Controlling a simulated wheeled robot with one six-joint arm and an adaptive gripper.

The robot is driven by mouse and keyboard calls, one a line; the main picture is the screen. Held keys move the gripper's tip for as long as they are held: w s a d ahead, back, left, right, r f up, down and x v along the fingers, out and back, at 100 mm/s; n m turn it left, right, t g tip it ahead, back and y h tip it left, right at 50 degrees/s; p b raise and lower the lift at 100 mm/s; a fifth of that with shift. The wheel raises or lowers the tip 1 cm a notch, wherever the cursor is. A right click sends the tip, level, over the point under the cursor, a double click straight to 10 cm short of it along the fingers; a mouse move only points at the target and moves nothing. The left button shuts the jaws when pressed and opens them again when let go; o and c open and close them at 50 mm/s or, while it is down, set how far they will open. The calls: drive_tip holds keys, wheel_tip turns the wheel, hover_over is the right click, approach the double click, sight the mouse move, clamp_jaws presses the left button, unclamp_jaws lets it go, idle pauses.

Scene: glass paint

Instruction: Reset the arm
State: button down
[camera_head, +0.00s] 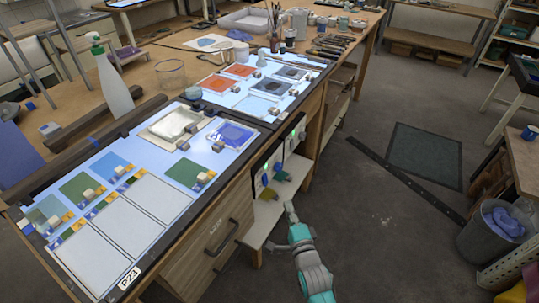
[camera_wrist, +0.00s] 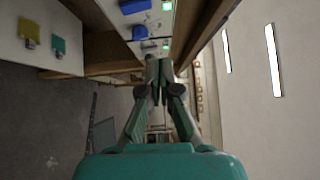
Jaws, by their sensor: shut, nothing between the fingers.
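My gripper (camera_wrist: 158,62) is shut and empty in the wrist view, its two fingers meeting near the picture's middle. In the head view my arm comes up from the bottom edge, and my gripper (camera_head: 290,207) is beside the small shelf (camera_head: 258,226) at the bench's right side. It looks apart from the bench, though the gap is hard to judge.
The workbench (camera_head: 203,225) with light panels and glass samples is at left. A switch panel (camera_head: 268,170) with green lights is above the shelf. A grey bin (camera_head: 490,243) stands at right. The floor (camera_head: 375,225) between is mostly clear around a dark mat (camera_head: 425,155).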

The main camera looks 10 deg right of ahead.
drive_tip(key=s+f+n+g, duration=0.25)
drive_tip(key=s+n, duration=0.65)
drive_tip(key=s, duration=1.7)
drive_tip(key=s+r+n, duration=0.4)
drive_tip(key=s+r, duration=0.1)
drive_tip(key=s, duration=0.4)
drive_tip(key=s+r+n+g, duration=0.1)
drive_tip(key=s+r+n, duration=0.4)
drive_tip(key=s, duration=0.5)
drive_tip(key=shift+n, duration=0.3)
drive_tip(key=shift+a, duration=0.1)
